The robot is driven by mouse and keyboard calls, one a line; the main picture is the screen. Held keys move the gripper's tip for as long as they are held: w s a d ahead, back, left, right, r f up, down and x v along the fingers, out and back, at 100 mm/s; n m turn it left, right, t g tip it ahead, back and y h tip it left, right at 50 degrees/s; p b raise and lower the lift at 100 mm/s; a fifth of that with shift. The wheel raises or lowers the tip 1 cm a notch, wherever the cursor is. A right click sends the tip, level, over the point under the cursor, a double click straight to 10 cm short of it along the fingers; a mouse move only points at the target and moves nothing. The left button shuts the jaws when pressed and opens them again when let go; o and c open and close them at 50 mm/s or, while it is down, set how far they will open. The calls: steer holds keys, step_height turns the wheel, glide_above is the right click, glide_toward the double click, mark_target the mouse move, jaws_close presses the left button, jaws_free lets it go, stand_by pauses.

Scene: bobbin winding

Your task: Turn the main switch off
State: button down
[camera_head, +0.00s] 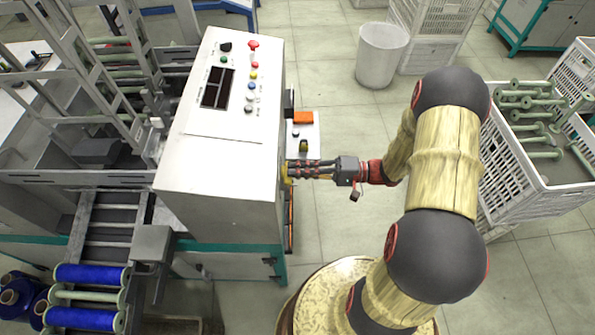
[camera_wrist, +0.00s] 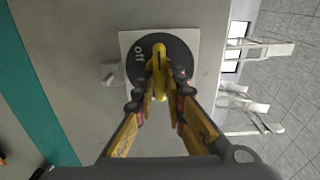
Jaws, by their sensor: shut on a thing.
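The main switch has a yellow handle (camera_wrist: 160,56) on a black disc (camera_wrist: 180,57) with a white square plate (camera_wrist: 124,38) behind it, in the wrist view. The word "off" shows on the disc, left of the handle. The handle stands upright in that view. My gripper (camera_wrist: 160,92) is shut on the handle, one finger on each side. In the head view my gripper (camera_head: 291,170) reaches left to the right side of the white machine cabinet (camera_head: 225,190); a bit of yellow shows at its tips, and most of the switch is hidden.
A small shelf (camera_head: 314,130) with an orange item sticks out beside the cabinet, just behind my gripper. A control panel with several buttons (camera_head: 253,45) is on the cabinet top. A crate of bobbins (camera_head: 545,190) stands at right. A white bin (camera_head: 380,55) stands behind.

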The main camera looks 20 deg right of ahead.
steer(key=c, duration=1.8)
jaws_free()
steer(key=shift+c, duration=0.2)
steer(key=shift+d, duration=0.15)
steer(key=v, duration=1.1)
steer(key=shift+s+d, duration=0.2)
steer(key=shift+d, duration=0.15)
